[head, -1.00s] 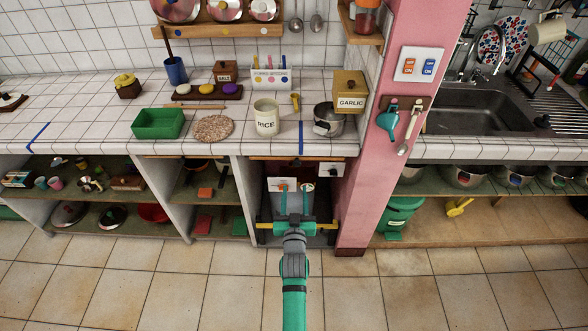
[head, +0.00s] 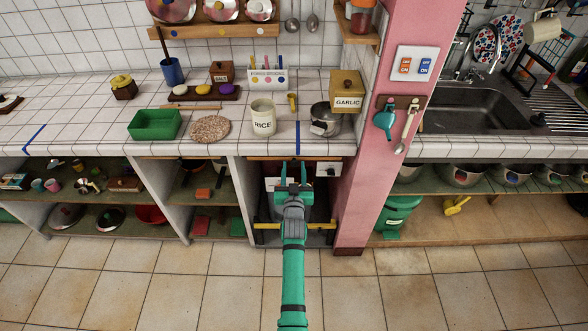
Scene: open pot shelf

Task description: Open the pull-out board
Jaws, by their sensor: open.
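The pull-out board seems to be the thin wooden edge (head: 265,158) just under the tiled counter, above the bay where my arm reaches. It looks flush with the counter front. My gripper (head: 293,172) is open and empty, with its two teal fingers pointing up and forward near this edge. The fingers and arm hide part of the edge and the bay behind. I cannot tell whether the fingertips touch the board.
A dark drawer front with a white plate (head: 328,169) is right of my fingers. A yellow bar (head: 266,225) crosses the bay low down. A pink pillar (head: 377,180) stands close on the right. The tiled floor in front is clear.

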